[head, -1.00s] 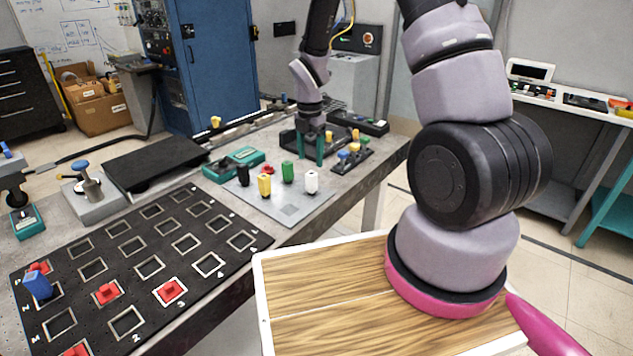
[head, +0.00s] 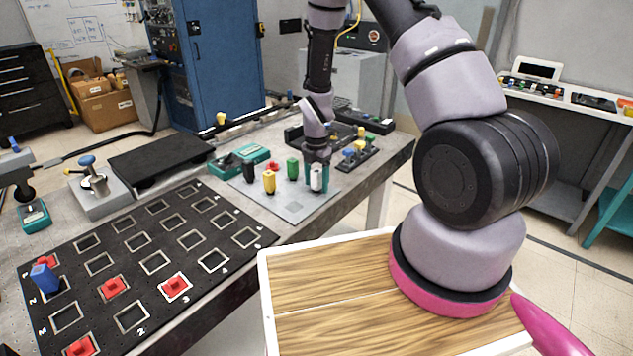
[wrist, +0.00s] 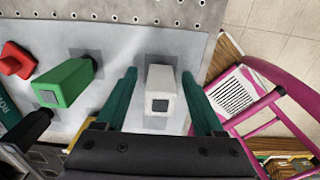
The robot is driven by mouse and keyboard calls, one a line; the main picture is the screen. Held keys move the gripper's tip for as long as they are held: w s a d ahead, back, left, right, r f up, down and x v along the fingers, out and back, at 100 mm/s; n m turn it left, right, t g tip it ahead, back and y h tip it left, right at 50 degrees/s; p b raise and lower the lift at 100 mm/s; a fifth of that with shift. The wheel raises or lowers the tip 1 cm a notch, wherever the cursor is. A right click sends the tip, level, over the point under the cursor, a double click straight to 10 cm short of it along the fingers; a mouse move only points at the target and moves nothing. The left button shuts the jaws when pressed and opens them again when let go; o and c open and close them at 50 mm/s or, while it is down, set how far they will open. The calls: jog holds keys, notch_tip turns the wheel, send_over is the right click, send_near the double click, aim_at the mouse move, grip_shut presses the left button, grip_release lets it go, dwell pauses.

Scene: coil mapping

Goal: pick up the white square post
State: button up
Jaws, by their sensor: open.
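The white square post (head: 316,178) stands upright on the grey plate (head: 290,205) at the right end of a row of posts. In the wrist view the white post (wrist: 160,92) shows between my two teal fingers, with a gap on each side. My gripper (head: 318,180) is open around the post, and no finger visibly touches it. It also shows in the wrist view (wrist: 160,95).
A green post (head: 292,168) stands left of the white one, with yellow (head: 269,182) and black (head: 249,171) posts beyond. A red piece (head: 273,166) lies behind. A black grid board (head: 140,260) holds red pieces and a blue post (head: 43,279).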

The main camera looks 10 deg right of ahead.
grip_shut()
